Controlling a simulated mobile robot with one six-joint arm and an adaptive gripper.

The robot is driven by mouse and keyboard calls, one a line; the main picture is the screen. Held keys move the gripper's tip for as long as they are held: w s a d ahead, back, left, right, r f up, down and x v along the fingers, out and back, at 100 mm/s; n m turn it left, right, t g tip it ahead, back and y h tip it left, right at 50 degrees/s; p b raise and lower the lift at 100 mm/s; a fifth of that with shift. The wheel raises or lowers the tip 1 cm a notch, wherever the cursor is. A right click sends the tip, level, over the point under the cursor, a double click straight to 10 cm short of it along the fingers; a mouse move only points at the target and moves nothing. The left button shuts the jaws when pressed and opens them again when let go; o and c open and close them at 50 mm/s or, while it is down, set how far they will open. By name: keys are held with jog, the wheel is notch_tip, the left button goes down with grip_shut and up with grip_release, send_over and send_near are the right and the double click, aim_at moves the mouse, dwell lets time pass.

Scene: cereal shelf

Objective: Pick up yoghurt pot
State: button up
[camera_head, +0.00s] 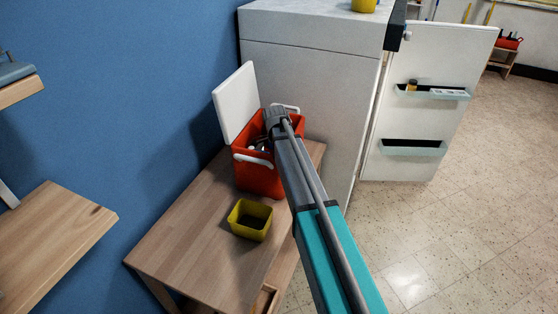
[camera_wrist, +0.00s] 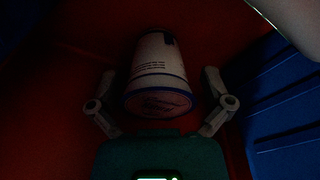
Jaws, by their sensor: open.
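The yoghurt pot (camera_wrist: 158,62) is white with blue bands and print, and lies in a dark red interior in the wrist view. Its round lidded end (camera_wrist: 158,103) faces me. My gripper (camera_wrist: 160,88) is open, with one finger on each side of the pot. A dark gap shows beside each finger; I cannot tell whether either touches it. In the head view my arm reaches over the red cool box (camera_head: 258,180), whose white lid (camera_head: 236,104) stands open. The pot cannot be made out clearly there.
A blue ribbed object (camera_wrist: 285,110) is close on the right in the wrist view. The box stands on a wooden table (camera_head: 195,215) with a yellow container (camera_head: 250,220) in front. A white fridge (camera_head: 310,75) with its door (camera_head: 425,110) open is behind to the right.

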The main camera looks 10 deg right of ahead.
jog(key=c, duration=1.1)
jog(key=shift+r, duration=0.15)
jog(key=shift+c, duration=0.2)
notch_tip(320, 180, up, 18)
jog(key=p, duration=1.8)
